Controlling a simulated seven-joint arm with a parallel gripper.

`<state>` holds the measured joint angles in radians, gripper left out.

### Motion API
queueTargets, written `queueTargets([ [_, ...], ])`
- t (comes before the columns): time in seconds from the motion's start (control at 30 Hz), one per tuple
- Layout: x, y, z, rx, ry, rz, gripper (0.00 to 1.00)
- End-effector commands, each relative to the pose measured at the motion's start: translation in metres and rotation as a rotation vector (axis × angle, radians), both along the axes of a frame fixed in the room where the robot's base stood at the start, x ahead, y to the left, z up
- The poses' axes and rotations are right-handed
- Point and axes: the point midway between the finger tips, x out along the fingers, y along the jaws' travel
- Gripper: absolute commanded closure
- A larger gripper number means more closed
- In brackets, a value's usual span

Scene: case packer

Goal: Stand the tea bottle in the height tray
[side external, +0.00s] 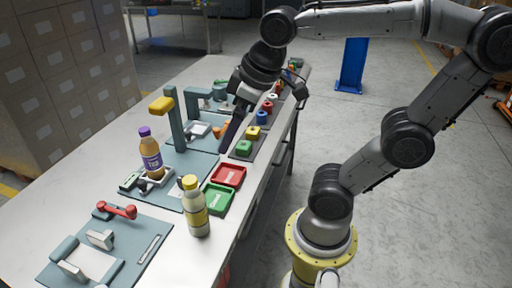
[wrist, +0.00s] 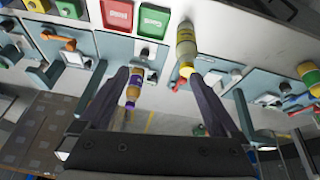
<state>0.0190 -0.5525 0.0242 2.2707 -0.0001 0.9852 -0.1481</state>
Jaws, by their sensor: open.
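A bottle with amber contents, a purple cap and a purple label (side external: 152,160) stands upright at a small pale holder on a grey-blue station plate (side external: 188,160), near a post with a yellow arm (side external: 161,105). A pale-yellow bottle with a yellow cap (side external: 196,212) stands upright on the bare table. The labels are too small to tell surely which is tea or which tray is for height. My gripper (side external: 229,142) is open and empty, above the table and apart from both bottles. The wrist view shows the purple-capped bottle (wrist: 132,92) and the yellow-capped bottle (wrist: 187,42) beyond my gripper (wrist: 158,75).
A red tray (side external: 228,175) and a green tray (side external: 217,199) lie beside the yellow-capped bottle. A plate with a red lever (side external: 117,211) is at the near left. Several coloured blocks (side external: 253,133) line the table's right side. Bare table (side external: 55,185) shows on the left.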

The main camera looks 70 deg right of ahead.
Motion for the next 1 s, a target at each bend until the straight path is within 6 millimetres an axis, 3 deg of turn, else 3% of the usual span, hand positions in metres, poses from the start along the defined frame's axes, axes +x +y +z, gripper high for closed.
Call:
queueTargets([
  [0.03,-0.016,0.002,-0.009,0.015,-0.025,-0.028,0.02],
  [0.1,-0.031,0.003,-0.019,0.035,-0.049,-0.063,0.02],
  [0.23,-0.047,0.004,-0.032,0.058,-0.074,-0.104,0.02],
  [1.0,-0.050,0.004,-0.036,0.064,-0.078,-0.114,0.02],
])
